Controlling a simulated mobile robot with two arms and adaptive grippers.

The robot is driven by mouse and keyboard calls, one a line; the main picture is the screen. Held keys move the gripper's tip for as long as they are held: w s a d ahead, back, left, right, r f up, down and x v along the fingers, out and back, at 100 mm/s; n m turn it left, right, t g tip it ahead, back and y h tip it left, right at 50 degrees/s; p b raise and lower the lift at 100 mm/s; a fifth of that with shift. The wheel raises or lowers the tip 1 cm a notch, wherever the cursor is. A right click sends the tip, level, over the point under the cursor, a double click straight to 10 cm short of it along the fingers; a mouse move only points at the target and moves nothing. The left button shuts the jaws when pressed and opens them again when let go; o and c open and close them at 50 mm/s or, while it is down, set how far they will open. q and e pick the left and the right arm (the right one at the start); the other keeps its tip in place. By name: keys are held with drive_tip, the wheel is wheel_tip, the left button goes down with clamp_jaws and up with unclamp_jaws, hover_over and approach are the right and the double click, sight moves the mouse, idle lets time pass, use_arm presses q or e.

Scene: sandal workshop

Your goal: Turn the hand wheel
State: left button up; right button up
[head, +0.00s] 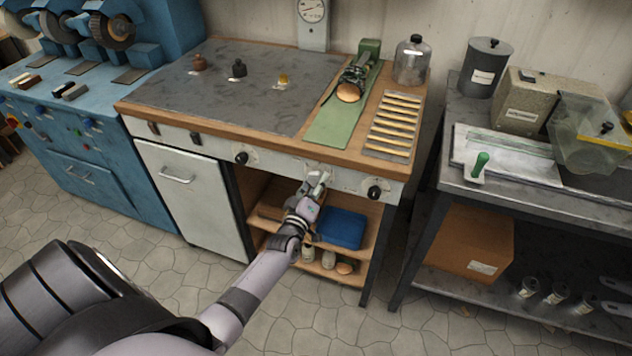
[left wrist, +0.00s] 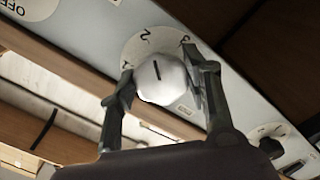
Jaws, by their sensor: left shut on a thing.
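My left gripper (head: 319,179) is at the front panel of the wood-edged bench, near the middle between two black knobs. In the left wrist view my left gripper (left wrist: 158,72) has one finger on each side of a silver knob (left wrist: 162,82) with a dark pointer line, and is shut on it. The knob sits on a pale round dial marked with numbers. In the head view the gripper mostly hides this knob. A green device (head: 369,50) on the bench top carries a dark part and a round wooden piece (head: 349,92); I cannot tell whether this is a hand wheel.
Black knobs (head: 241,158) and (head: 374,192) flank the gripper on the panel. Below is an open shelf with a blue bin (head: 342,229). A metal table (head: 452,178) stands to the right, blue grinding machines (head: 85,140) to the left. The floor in front is clear.

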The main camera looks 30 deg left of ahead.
use_arm(q)
drive_tip(key=m+p, duration=0.1)
drive_tip(key=m, duration=0.4)
drive_tip(key=shift+a+f+m, duration=0.1)
drive_tip(key=shift+f+m, duration=0.05)
drive_tip(key=shift+m, duration=0.15)
drive_tip(key=shift+s+a+f+m, duration=0.1)
drive_tip(key=shift+m, duration=2)
drive_tip(key=o, duration=1.1)
drive_tip(key=shift+o, duration=0.2)
drive_tip(key=v, duration=1.2)
